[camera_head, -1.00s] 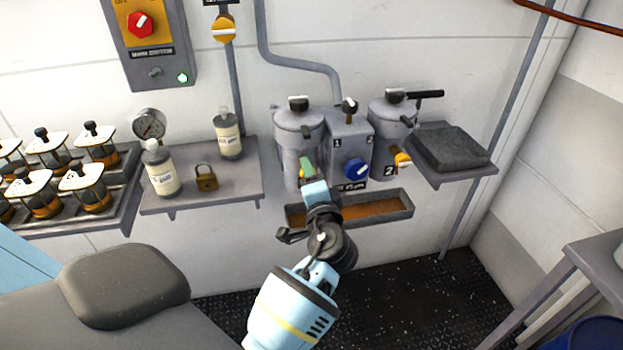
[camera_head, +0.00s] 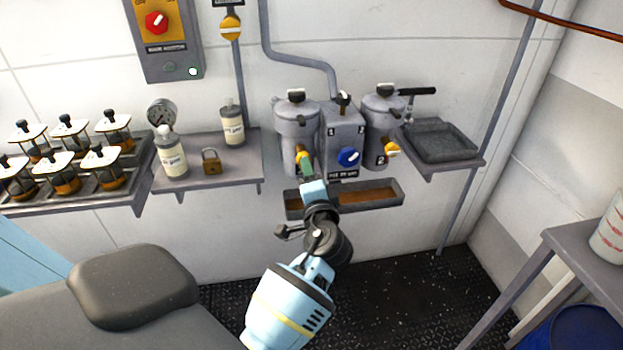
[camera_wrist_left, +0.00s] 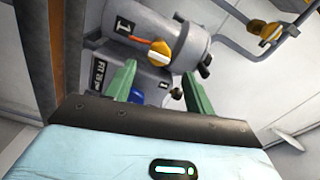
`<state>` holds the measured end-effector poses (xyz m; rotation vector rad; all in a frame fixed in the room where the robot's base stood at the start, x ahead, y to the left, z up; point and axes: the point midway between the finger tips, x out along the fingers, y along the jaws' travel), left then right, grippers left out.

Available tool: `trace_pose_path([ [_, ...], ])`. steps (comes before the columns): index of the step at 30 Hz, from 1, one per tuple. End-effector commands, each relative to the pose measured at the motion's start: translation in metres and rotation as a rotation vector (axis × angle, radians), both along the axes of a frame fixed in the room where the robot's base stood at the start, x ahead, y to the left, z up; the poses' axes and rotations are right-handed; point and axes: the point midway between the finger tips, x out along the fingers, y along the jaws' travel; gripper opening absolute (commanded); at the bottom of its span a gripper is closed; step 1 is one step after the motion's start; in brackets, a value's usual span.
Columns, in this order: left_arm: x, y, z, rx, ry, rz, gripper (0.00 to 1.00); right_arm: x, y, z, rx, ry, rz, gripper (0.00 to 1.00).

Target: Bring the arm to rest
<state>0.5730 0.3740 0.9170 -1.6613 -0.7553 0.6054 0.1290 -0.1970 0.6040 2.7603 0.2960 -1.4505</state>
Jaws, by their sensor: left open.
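My left arm (camera_head: 290,305) reaches up from the bottom middle of the head view. My left gripper (camera_head: 307,169) is in front of the first canister (camera_head: 296,122), near its yellow valve handle (camera_head: 302,156). In the left wrist view the two green fingers (camera_wrist_left: 160,86) stand apart with nothing between them. Beyond them are the canister marked 1 (camera_wrist_left: 185,35), its yellow handle (camera_wrist_left: 160,52) and the grey box (camera_wrist_left: 100,65) with a label. I cannot tell from the head view how far the fingertips are from the handle. My right gripper is not in view.
A wall trough (camera_head: 293,204) lies just below the gripper. A grey tray (camera_head: 474,155) on a bracket and a table (camera_head: 590,252) are to the right. Floor shows below.

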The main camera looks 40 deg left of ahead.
Motion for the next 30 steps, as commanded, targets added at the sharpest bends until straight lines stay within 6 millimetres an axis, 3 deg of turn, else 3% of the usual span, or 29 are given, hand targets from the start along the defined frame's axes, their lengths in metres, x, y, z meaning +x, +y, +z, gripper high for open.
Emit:
trace_pose_path([
  [21, -0.001, 0.0, -0.004, -0.006, 0.006, -0.008, 0.54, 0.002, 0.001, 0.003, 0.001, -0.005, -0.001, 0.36],
  [26, -0.017, -0.01, -0.039, -0.088, 0.043, -0.087, 0.54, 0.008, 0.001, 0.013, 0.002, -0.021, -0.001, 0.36],
  [30, -0.051, -0.031, -0.093, -0.245, 0.097, -0.205, 0.54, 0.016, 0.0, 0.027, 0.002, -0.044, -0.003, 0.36],
])
